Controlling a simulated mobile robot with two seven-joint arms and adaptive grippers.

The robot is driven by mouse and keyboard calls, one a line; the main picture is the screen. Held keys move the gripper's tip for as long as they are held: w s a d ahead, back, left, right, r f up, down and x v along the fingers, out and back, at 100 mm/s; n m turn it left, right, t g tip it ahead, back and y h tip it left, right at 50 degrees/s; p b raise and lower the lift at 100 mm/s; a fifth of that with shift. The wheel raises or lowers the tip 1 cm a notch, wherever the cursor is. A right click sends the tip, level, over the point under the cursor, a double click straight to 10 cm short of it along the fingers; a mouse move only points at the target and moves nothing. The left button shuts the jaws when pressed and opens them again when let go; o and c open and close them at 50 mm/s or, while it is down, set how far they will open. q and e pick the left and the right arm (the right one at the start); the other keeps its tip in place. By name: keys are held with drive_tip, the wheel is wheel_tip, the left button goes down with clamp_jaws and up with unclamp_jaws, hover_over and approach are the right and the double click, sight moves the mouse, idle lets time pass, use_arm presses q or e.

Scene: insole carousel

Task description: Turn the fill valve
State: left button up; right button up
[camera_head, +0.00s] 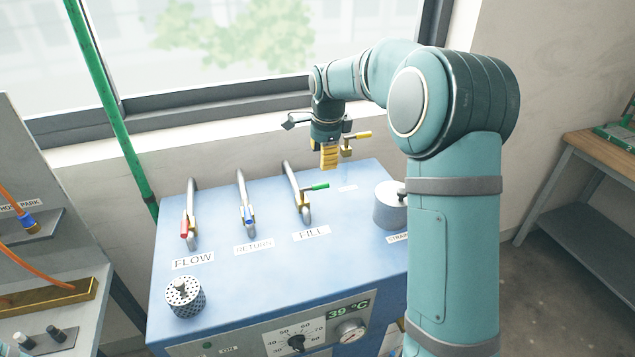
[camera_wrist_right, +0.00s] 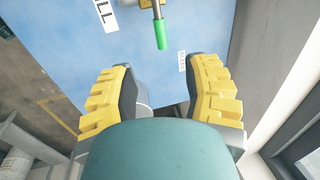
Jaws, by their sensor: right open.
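The fill valve (camera_head: 316,187) has a green lever and sits on a bent grey pipe behind the FILL label, on top of the blue cabinet. The lever points to the right in the head view. In the right wrist view the green lever (camera_wrist_right: 161,34) shows at the top, beyond the fingertips. My right gripper (camera_head: 329,158) hangs above the back of the cabinet, behind and above the lever. Its yellow-padded fingers (camera_wrist_right: 165,78) are apart with nothing between them in the right wrist view.
A red-handled FLOW valve (camera_head: 184,228) and a blue-handled RETURN valve (camera_head: 248,214) stand to the left. A grey strainer canister (camera_head: 388,208) stands at the right. A perforated cylinder (camera_head: 186,298) sits at front left.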

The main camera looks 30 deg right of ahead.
sight(320, 185)
drive_tip(key=f, duration=0.3)
drive_tip(key=w+f, duration=0.1)
drive_tip(key=f, duration=0.3)
drive_tip(key=w+f+b, duration=0.1)
drive_tip(key=f, duration=0.3)
drive_tip(key=shift+w+d, duration=0.1)
drive_tip(key=shift+d, duration=0.15)
drive_tip(key=shift+r, duration=0.1)
clamp_jaws()
